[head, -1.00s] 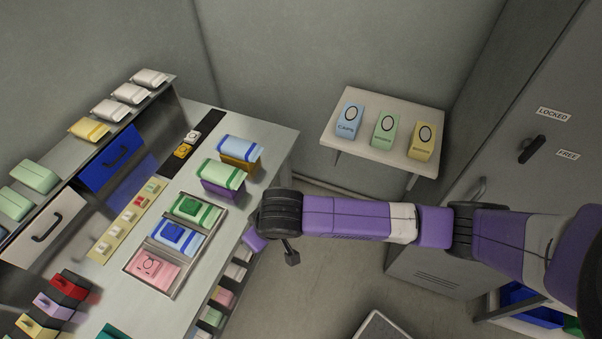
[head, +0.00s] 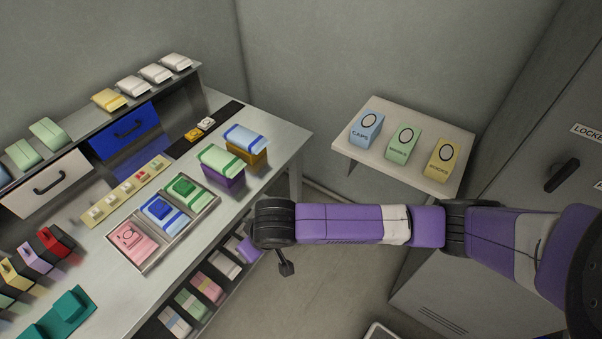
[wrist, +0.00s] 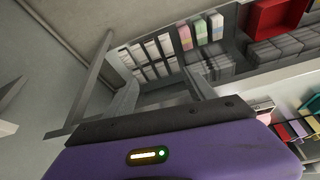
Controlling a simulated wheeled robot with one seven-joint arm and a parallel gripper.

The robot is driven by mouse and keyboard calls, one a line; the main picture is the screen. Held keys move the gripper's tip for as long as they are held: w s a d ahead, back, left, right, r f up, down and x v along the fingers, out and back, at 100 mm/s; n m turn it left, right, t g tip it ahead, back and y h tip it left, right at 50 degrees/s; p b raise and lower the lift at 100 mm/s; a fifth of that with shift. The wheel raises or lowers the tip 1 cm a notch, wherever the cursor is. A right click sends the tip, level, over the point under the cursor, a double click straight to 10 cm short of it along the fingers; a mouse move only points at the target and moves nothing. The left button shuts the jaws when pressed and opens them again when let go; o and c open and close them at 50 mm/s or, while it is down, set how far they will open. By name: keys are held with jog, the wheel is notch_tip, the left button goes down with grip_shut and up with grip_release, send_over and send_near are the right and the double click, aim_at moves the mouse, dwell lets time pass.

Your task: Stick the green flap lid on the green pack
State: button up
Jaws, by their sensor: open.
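In the head view, a green pack (head: 193,199) lies at the right end of a metal tray on the left table, with a darker green raised piece (head: 182,186) on top. Another pale green pack with a green stripe (head: 222,159) lies on a purple block. I cannot tell for certain which green piece is the flap lid. My gripper (wrist: 162,76) is open and empty in the wrist view, over lower shelves with packs. In the head view it is mostly hidden behind my arm, right of the table's front edge and apart from the green packs.
The tray (head: 110,238) also holds a pink pack (head: 130,240) and a blue pack (head: 157,215). A blue pack on an orange block (head: 246,155) stands near the table corner. A side shelf (head: 355,151) holds several labelled boxes.

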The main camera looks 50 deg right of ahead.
jog(key=d+r+m+h+p, duration=0.1)
jog(key=d+r+m, duration=0.2)
jog(key=d, duration=0.6)
jog(key=d+r+m+g+h+p, duration=0.1)
jog(key=d+r+m, duration=0.2)
jog(key=d+r, duration=0.4)
jog(key=d, duration=0.3)
jog(key=shift+w+r, duration=0.25)
jog(key=shift+r, duration=0.1)
